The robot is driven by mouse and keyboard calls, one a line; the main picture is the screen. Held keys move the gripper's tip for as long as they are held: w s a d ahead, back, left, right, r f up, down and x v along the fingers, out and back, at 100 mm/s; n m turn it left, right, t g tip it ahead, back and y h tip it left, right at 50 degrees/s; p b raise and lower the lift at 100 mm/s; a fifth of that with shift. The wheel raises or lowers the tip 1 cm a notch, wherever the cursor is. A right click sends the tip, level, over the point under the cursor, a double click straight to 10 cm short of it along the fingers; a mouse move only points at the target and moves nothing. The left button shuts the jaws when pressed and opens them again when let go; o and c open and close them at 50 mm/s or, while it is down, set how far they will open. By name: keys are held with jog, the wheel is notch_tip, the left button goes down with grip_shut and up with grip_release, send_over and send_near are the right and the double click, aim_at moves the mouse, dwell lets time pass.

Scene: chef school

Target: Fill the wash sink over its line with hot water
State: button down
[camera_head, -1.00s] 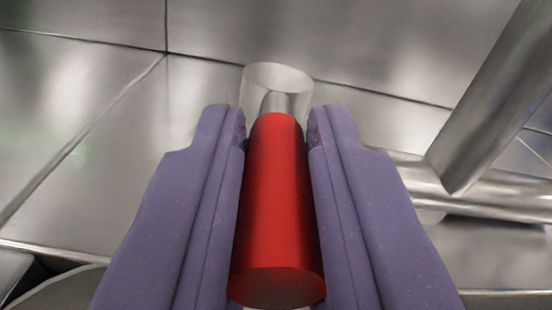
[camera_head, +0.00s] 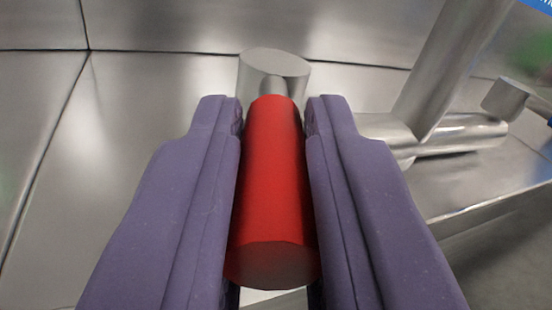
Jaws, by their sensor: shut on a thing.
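A red tap handle (camera_head: 272,190) lies between the two purple fingers of my gripper (camera_head: 274,115), which is shut on it. The handle's far end joins a short metal stem and a round metal valve body (camera_head: 274,64). To the right is a thick metal pipe (camera_head: 445,70) that rises at a slant from a horizontal metal pipe (camera_head: 450,137), probably the tap's spout and body. No water and no sink line can be made out in this view.
Seamed steel panels (camera_head: 150,120) fill the background. At the right a second metal knob (camera_head: 505,97) with a dark blue part (camera_head: 545,112) shows at the picture's edge. A steel ledge (camera_head: 470,205) runs below the pipe.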

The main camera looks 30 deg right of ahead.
jog(key=shift+r, duration=0.2)
jog(key=c, duration=1)
grip_release()
jog(key=shift+w, duration=0.1)
jog(key=shift+c, duration=0.2)
jog(key=shift+r, duration=0.1)
jog(key=r+p, duration=0.1)
jog(key=r, duration=0.1)
jog(key=r+p, duration=0.1)
jog(key=shift+s+a+r, duration=0.1)
jog(key=shift+s+r, duration=0.3)
jog(key=s+p, duration=0.2)
jog(key=s, duration=1.3)
jog(key=shift+s+d+r, duration=0.15)
jog(key=shift+d+r, duration=0.2)
jog(key=shift+r, duration=0.1)
